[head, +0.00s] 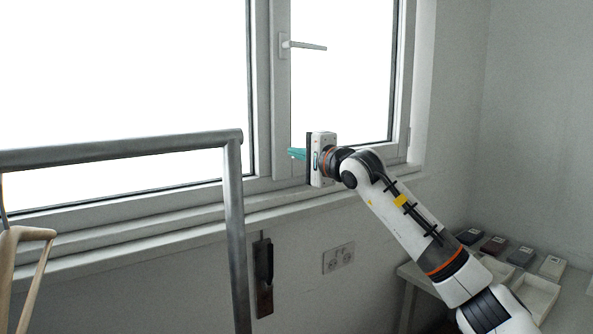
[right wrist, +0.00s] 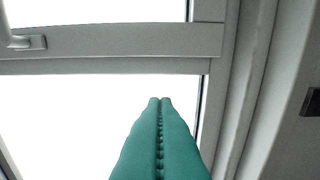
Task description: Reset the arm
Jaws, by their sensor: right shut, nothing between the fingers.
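My right arm (head: 400,215) reaches up from the lower right in the head view. Its right gripper (head: 297,153) is raised in front of the window and points left. The teal fingers lie together with nothing between them. In the right wrist view the two fingers (right wrist: 160,102) are pressed side by side against the bright pane. My left gripper is not in view.
A window (head: 284,95) with a handle (head: 303,46) fills the back wall. A metal rail (head: 234,200) stands at the left, near a wooden piece (head: 30,235). A table at the lower right bears several small boxes and a white tray (head: 538,291).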

